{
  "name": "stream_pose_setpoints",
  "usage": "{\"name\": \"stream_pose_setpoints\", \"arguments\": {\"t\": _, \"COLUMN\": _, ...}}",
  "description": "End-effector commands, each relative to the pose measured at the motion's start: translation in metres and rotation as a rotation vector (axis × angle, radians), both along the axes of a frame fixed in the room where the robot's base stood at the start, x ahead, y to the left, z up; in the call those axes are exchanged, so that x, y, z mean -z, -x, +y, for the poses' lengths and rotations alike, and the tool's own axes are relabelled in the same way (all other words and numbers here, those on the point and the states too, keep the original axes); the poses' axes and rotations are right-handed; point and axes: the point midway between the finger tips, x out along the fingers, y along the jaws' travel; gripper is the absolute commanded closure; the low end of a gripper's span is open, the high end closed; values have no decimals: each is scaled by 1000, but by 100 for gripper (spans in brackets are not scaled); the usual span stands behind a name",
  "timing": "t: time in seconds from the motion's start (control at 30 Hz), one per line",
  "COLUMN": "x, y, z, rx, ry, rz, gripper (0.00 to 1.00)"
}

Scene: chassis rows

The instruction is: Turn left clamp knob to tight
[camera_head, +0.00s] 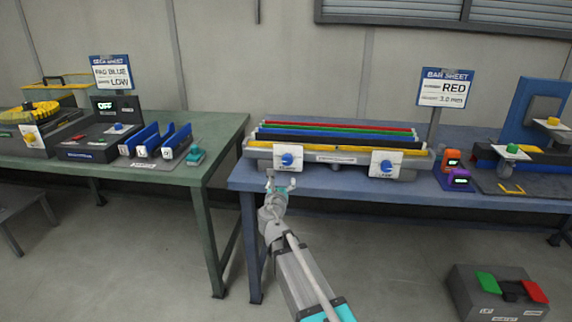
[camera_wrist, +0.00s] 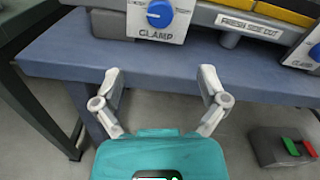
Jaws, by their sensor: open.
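The left clamp knob (camera_head: 287,160) is a round blue knob with a white pointer mark, on a white plate at the left front of the grey bar fixture (camera_head: 335,174). In the wrist view the knob (camera_wrist: 160,13) sits at the top, above the word CLAMP, partly near the picture's edge. My gripper (camera_head: 281,184) is open and empty, just below and in front of the knob, apart from it. In the wrist view its two fingers (camera_wrist: 160,82) stand spread in front of the blue bench edge. The right clamp knob (camera_head: 386,166) is a matching blue knob.
Red, green, blue, black and yellow bars lie along the fixture on the blue bench (camera_head: 470,204). Orange and purple devices (camera_head: 455,170) stand to its right. A green bench (camera_head: 195,173) is at left. A dark box (camera_head: 495,292) with green and red parts sits on the floor.

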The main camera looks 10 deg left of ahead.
Motion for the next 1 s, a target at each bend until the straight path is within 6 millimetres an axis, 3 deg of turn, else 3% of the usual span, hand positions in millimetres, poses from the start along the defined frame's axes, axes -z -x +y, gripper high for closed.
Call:
{"name": "stream_pose_setpoints", "arguments": {"t": 0.27, "x": 0, "y": -25, "z": 0, "rx": 2, "ry": -1, "rz": 0, "gripper": 7}}
{"name": "stream_pose_setpoints", "arguments": {"t": 0.8, "x": 0, "y": -106, "z": -2, "rx": 0, "ry": -2, "rz": 0, "gripper": 7}}
{"name": "stream_pose_setpoints", "arguments": {"t": 1.0, "x": 0, "y": -126, "z": -3, "rx": 0, "ry": -2, "rz": 0, "gripper": 7}}
